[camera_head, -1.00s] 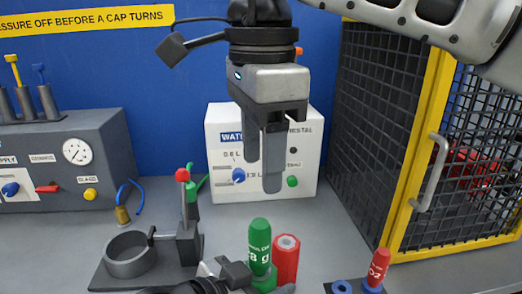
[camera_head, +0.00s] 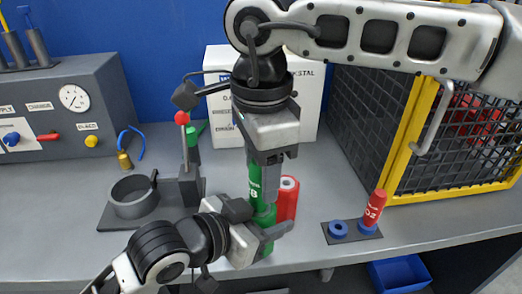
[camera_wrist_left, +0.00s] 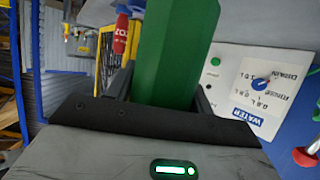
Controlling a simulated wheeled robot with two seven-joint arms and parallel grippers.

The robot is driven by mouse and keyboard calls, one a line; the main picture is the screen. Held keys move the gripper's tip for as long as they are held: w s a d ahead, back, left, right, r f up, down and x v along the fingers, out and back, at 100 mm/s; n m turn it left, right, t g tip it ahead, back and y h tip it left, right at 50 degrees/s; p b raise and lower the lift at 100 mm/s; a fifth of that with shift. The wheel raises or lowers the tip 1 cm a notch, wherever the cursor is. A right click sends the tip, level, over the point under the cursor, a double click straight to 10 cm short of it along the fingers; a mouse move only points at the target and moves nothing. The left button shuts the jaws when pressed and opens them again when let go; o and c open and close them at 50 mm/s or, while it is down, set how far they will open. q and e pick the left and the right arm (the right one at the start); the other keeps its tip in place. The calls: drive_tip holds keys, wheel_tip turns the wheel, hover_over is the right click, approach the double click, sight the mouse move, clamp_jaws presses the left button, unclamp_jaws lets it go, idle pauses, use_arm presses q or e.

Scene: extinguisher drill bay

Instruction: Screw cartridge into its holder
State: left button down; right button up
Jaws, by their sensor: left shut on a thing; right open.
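The green cartridge (camera_head: 254,177) stands upright above the green holder (camera_head: 265,216); whether its lower end touches or is threaded in is hidden. My left gripper (camera_head: 266,238) is shut on the green holder low at the bench front. In the left wrist view a green body (camera_wrist_left: 175,50) fills the space between its fingers. My right gripper (camera_head: 266,172) points down from above, open, with its fingers at the cartridge's upper part. One finger covers part of the cartridge, so contact cannot be told.
A red cylinder (camera_head: 288,199) stands close behind the holder. A red cartridge (camera_head: 375,206) sits in a blue ring on a dark plate (camera_head: 352,234). A clamp stand with a grey ring (camera_head: 134,197) is at left, a white water box (camera_head: 308,97) behind, and a yellow-framed cage at right.

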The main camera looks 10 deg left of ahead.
drive_tip(key=shift+c, duration=0.3)
clamp_jaws()
drive_tip(key=shift+o, duration=0.2)
unclamp_jaws()
wheel_tip(320, 180, up, 12)
drive_tip(key=shift+f, duration=0.1)
idle(0.6)
